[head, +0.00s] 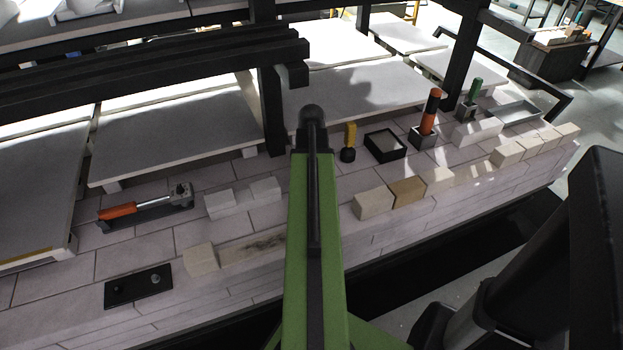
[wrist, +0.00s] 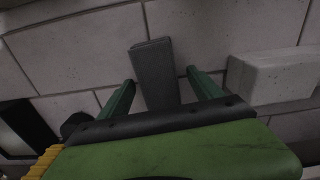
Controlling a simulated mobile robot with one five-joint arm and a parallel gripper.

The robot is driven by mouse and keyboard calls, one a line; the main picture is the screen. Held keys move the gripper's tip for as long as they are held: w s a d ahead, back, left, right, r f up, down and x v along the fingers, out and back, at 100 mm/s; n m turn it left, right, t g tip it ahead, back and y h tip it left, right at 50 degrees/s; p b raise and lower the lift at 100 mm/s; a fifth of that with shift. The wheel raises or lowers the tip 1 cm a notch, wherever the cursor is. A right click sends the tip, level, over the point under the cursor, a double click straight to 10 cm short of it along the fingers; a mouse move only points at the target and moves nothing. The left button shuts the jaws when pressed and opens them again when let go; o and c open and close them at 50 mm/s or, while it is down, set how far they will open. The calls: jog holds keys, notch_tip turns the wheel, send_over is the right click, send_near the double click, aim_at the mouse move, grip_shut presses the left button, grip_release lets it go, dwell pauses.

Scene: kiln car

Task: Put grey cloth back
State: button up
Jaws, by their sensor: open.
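My gripper (wrist: 160,76) is open in the wrist view, with one green finger on each side of a dark grey, flat-sided oblong piece. This grey piece (wrist: 153,62) lies on the pale tiles and looks like the folded grey cloth. It reaches out past the fingertips, and gaps show between it and both fingers. Its near end is hidden by my gripper's body. In the head view my green arm covers the middle, and neither the gripper's fingers nor the grey piece can be seen there.
A pale block (wrist: 275,76) lies right of the fingers in the wrist view. In the head view, a yellow-handled tool (head: 350,135), a black square frame (head: 385,145) and an orange-black cylinder (head: 429,112) stand right of my arm. Pale bricks (head: 374,203) line the front edge.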

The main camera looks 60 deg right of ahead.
jog(key=shift+r+p, duration=3.7)
jog(key=shift+r, duration=0.15)
